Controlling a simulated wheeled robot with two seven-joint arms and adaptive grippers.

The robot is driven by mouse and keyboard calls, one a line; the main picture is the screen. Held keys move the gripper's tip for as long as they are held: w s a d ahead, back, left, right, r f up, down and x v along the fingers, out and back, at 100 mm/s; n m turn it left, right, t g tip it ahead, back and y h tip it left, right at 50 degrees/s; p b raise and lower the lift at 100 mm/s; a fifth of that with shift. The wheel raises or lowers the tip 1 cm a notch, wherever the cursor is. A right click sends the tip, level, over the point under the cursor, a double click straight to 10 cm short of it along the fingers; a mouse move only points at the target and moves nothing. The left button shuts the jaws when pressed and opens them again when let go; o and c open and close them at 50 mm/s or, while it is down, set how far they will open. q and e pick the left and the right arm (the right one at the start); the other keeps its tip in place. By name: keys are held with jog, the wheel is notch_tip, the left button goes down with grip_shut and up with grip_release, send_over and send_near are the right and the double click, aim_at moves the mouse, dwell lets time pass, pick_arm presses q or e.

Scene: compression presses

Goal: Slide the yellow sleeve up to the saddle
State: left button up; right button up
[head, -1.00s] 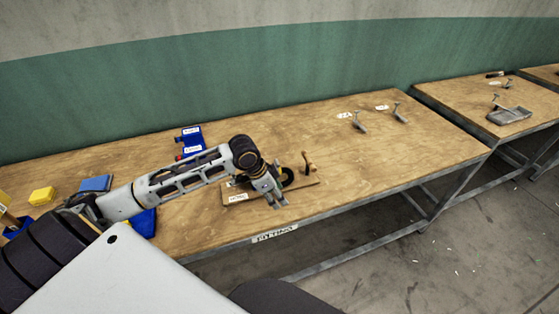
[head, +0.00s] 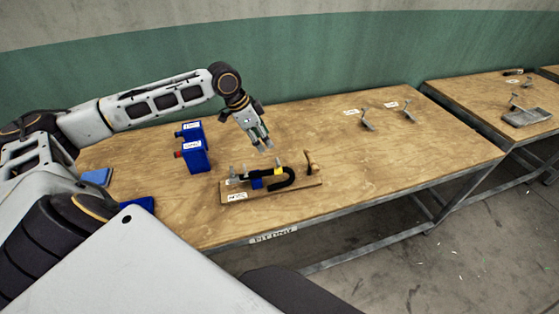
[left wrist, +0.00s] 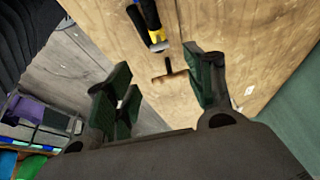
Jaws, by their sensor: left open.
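A small yellow sleeve (head: 279,171) sits on a black hooked bar (head: 290,180) above a wooden board (head: 307,184) on the bench. It also shows in the left wrist view as a yellow band (left wrist: 157,36) near the top. A small blue piece (head: 257,183) and grey metal uprights (head: 233,172) stand left of the sleeve; I cannot tell which part is the saddle. My left gripper (head: 265,147) is open and empty, above and behind the sleeve, apart from it. In the left wrist view its fingers (left wrist: 160,92) are spread wide. My right gripper is not in view.
Two blue boxes (head: 194,155) stand behind and left of the board. Small metal stands (head: 367,122) are farther right. The bench between is clear.

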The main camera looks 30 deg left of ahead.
aim_at(277, 161)
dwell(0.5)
pick_arm(q)
jog(key=shift+p+x, duration=0.45)
jog(key=shift+x, duration=6.4)
jog(key=shift+s, duration=0.15)
grip_shut()
